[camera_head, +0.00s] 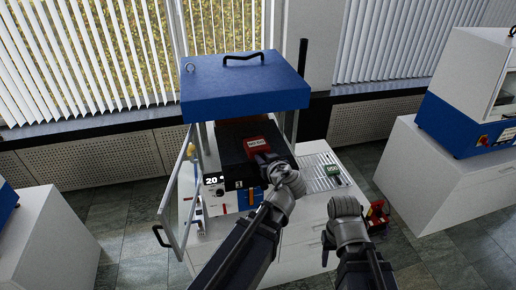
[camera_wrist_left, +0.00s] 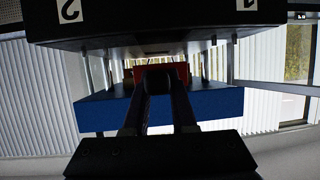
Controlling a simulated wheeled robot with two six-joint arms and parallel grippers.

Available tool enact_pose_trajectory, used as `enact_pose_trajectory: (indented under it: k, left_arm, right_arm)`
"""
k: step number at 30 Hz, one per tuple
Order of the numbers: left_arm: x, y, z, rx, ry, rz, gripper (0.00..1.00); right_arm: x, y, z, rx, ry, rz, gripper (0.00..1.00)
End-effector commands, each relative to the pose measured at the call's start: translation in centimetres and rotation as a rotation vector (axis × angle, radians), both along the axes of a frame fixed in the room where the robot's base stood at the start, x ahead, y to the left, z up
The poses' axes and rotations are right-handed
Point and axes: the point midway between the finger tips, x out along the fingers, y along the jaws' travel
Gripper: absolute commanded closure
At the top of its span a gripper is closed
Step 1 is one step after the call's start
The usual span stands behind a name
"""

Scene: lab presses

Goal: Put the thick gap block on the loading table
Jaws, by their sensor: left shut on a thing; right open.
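A red block (camera_head: 257,144) with a white label sits on the dark lower plate of the press, under the blue top. My left gripper (camera_head: 266,158) reaches in from the front and is shut on the red block. In the left wrist view the red block (camera_wrist_left: 178,72) shows just beyond and beside my fingers, partly hidden by them. The label print is too small to read. The ribbed loading table (camera_head: 313,180) is to the right of the press and bears a green block (camera_head: 333,170). My right gripper (camera_head: 326,256) is open and empty, low in front of the cabinet.
The blue press top (camera_head: 245,85) hangs over the red block. An open glass door (camera_head: 178,195) stands to the left of the press. A red and black device (camera_head: 377,216) is at the right of the cabinet. Another blue and white machine (camera_head: 470,110) stands at the far right.

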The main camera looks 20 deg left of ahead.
Motion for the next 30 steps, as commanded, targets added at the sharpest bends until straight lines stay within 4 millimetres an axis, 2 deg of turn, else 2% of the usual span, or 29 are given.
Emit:
enact_pose_trajectory:
  k: [14,30]
  left_arm:
    - [0.0,0.0,0.0,0.004,-0.005,0.000,1.00]
    - [3.8,2.4,-0.4,0.003,-0.004,0.001,1.00]
  right_arm:
    - [0.0,0.0,-0.2,0.000,0.000,0.001,0.50]
    - [0.0,0.0,-0.6,0.000,0.000,0.003,0.50]
